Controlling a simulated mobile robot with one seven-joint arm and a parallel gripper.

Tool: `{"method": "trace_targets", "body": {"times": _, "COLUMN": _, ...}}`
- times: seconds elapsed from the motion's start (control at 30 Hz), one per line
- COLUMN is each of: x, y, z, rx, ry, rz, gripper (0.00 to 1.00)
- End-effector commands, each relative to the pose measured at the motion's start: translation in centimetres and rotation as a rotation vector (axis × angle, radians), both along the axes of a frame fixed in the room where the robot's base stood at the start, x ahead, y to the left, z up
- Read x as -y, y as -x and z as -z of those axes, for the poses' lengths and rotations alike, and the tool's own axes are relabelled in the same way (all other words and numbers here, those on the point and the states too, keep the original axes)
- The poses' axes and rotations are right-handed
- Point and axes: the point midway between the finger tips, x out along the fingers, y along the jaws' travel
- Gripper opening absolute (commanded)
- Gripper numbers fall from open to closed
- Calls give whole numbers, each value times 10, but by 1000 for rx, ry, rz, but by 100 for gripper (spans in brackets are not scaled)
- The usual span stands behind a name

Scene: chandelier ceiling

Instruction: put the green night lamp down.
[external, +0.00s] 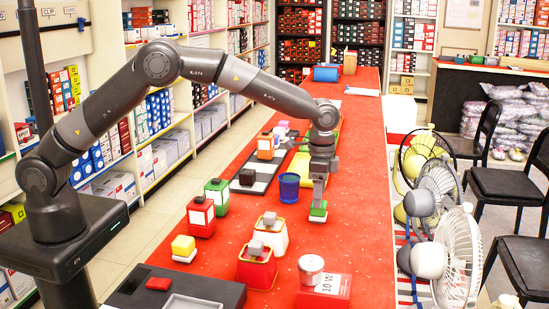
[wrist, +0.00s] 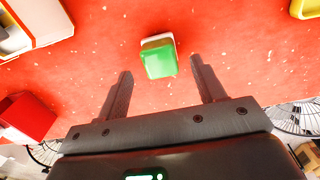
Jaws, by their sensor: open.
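The green night lamp, a small block with a green body and a pale and brown edge (wrist: 158,60), sits on the red tabletop in the wrist view. It lies just beyond my fingertips, centred between them, and I see no contact. In the external view a small green block (external: 318,209) shows right under my gripper (external: 319,198), partly hidden by the fingers. My gripper (wrist: 160,78) points down at the table. Its two fingers are spread apart with nothing between them.
The long red table (external: 350,180) is crowded on its left. A blue cup (external: 289,188) stands just left of my gripper. A red box (external: 323,291) with a tin (external: 311,266) stands nearer the camera. White fans (external: 462,255) stand along the right. The tabletop right of my gripper is clear.

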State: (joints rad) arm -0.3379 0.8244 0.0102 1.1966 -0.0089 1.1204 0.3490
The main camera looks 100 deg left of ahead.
Motion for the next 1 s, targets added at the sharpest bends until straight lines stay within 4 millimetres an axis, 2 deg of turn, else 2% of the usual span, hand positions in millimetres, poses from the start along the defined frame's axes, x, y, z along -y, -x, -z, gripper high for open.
{"method": "trace_targets", "body": {"times": 0.1, "x": 0, "y": 0, "z": -28, "rx": 4, "ry": -2, "rz": 0, "gripper": 63}}
{"method": "trace_targets", "body": {"times": 0.3, "x": 0, "y": 0, "z": -60, "rx": 2, "ry": -1, "rz": 0, "gripper": 63}}
{"method": "trace_targets", "body": {"times": 0.43, "x": 0, "y": 0, "z": -69, "rx": 1, "ry": 0, "rz": 0, "gripper": 63}}
{"method": "trace_targets", "body": {"times": 0.67, "x": 1, "y": 1, "z": -75, "rx": 2, "ry": -1, "rz": 0, "gripper": 63}}
{"method": "trace_targets", "body": {"times": 0.77, "x": 10, "y": 6, "z": -89, "rx": 15, "ry": -5, "rz": 0, "gripper": 63}}
{"method": "trace_targets", "body": {"times": 0.87, "x": 27, "y": 19, "z": -115, "rx": 39, "ry": -12, "rz": 2, "gripper": 63}}
{"method": "trace_targets", "body": {"times": 1.0, "x": 58, "y": 48, "z": -158, "rx": 83, "ry": -23, "rz": 2, "gripper": 63}}
